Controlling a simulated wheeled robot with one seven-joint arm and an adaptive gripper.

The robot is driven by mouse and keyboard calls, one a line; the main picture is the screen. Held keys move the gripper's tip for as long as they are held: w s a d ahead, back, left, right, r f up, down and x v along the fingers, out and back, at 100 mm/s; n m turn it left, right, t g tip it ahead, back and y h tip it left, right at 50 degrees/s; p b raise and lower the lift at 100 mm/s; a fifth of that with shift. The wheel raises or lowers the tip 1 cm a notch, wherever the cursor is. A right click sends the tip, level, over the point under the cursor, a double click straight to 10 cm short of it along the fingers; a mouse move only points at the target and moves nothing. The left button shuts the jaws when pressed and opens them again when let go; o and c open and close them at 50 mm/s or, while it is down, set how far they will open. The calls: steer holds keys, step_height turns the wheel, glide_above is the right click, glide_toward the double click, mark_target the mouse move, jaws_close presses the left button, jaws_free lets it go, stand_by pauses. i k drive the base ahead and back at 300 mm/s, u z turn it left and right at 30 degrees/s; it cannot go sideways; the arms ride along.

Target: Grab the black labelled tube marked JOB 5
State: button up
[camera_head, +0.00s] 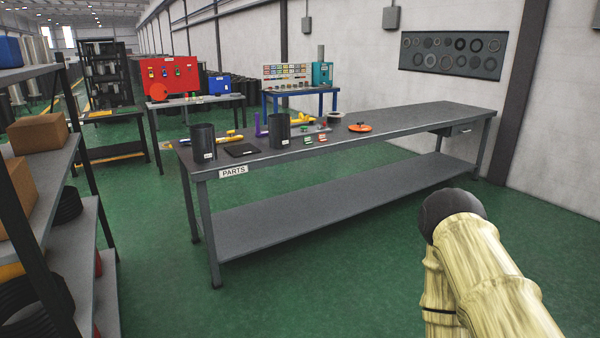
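Two black tubes stand upright on the grey workbench marked PARTS (420,120). The left tube (203,140) is near the bench's left end, with a small white label low on its side. The right tube (279,129) stands farther right and also has a small pale label. The label text is too small to read, so I cannot tell which one says JOB 5. My arm's pale links and a dark round joint show at lower right, well apart from the bench. My gripper is not in view.
A flat black plate (241,150) lies between the tubes. A shelf (60,170) with cardboard boxes stands at left. Green floor is clear in front of the bench.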

mark_target(279, 124)
steer(key=i, duration=1.9)
steer(key=u, duration=3.1)
steer(key=k, duration=0.15)
steer(key=z, duration=2.45)
